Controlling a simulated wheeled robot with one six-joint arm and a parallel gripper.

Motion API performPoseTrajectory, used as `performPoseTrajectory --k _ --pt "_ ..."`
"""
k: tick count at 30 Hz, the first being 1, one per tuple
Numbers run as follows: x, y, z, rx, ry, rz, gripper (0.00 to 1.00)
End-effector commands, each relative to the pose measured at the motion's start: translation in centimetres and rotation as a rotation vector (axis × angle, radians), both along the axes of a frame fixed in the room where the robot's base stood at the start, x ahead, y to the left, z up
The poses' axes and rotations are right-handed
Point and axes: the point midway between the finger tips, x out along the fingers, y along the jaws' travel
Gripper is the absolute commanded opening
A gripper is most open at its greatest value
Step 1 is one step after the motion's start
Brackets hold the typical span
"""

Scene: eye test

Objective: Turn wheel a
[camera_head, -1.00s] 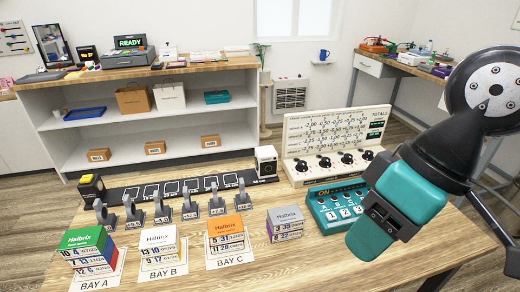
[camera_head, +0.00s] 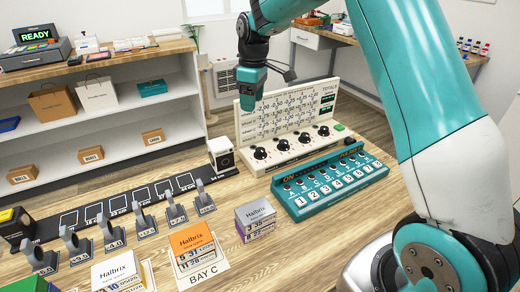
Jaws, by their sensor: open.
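A cream panel (camera_head: 250,128) with a printed number table and the word TOTALS stands on the bench. Along its base is a row of several dark knobs, the leftmost knob (camera_head: 260,153) at the panel's left end. Their labels are too small to read, so I cannot tell which is wheel a. In front of it is a teal device (camera_head: 325,188) with lettered positions and a row of numbered windows. My gripper (camera_head: 248,104) points down at the panel's upper left, appearing above the knobs and touching none. It is open and appears empty; its fingertips are small in view.
A grey and purple box stack (camera_head: 256,219) and an orange-topped stack (camera_head: 191,241) stand at the front. A white box (camera_head: 221,154) ends a dark strip. Several grey levers (camera_head: 203,198) line it. My arm covers the right side.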

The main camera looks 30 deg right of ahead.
Motion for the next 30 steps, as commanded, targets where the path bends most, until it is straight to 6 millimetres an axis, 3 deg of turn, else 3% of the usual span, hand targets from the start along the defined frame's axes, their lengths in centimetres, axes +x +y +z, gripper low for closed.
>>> performPoseTrajectory --k 3,7,14,30 --pt "2.6 -3.0 -2.6 -0.026 0.016 0.010 0.61" --pt "3.6 -4.5 -3.9 -0.037 0.024 0.017 0.61" --pt "3.6 -4.7 -6.9 -0.039 0.029 0.019 0.61" --pt "3.6 -4.7 -18.6 -0.038 0.027 0.019 0.61"
